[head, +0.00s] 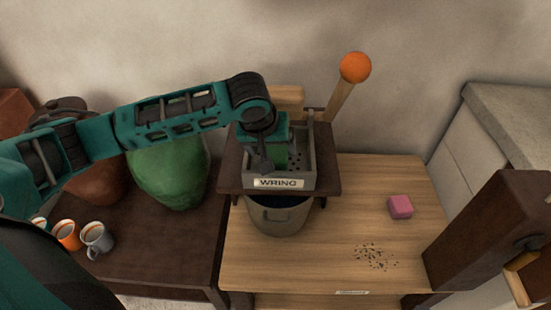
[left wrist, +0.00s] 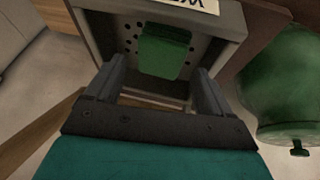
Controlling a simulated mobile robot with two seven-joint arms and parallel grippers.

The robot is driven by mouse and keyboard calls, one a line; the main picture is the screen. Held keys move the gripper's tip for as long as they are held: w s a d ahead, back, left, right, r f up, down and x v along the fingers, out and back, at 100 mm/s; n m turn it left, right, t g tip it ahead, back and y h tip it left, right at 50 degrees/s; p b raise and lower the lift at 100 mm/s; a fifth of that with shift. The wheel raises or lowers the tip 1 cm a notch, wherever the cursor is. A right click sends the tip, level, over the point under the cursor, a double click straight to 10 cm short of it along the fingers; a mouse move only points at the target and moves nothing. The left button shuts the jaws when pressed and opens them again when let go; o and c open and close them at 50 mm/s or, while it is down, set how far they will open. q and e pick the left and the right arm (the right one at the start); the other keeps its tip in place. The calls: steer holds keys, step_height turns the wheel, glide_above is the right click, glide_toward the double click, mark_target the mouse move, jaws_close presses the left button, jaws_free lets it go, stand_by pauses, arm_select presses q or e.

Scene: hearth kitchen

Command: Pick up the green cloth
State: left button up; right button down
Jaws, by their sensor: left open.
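The green cloth (left wrist: 164,50) lies in the grey wringer tray (left wrist: 232,22), which has drain holes in its floor. In the head view the cloth (head: 280,160) is partly hidden by my left wrist. My left gripper (left wrist: 160,85) is open and empty, pointing down into the tray. In the left wrist view the cloth shows ahead of and between the two fingers, with the fingers not closed on it. I cannot tell how far the fingertips are from the cloth. My right gripper is out of view.
The tray's walls and the lever with an orange ball (head: 355,68) stand close by. A bucket (head: 279,216) sits below. A pink sponge (head: 400,207) and dark crumbs (head: 375,257) lie on the wooden table. A green jar (head: 168,178) and mugs (head: 97,238) stand left.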

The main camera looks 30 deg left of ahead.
mark_target(274, 153)
arm_select(q)
steer(key=x, duration=0.3)
steer(key=shift+a+b, duration=0.1)
steer(key=shift+b, duration=0.25)
steer(key=shift+w+f, duration=0.2)
steer(key=shift+f, duration=0.3)
steer(key=c, duration=0.8)
steer(key=shift+c, duration=0.2)
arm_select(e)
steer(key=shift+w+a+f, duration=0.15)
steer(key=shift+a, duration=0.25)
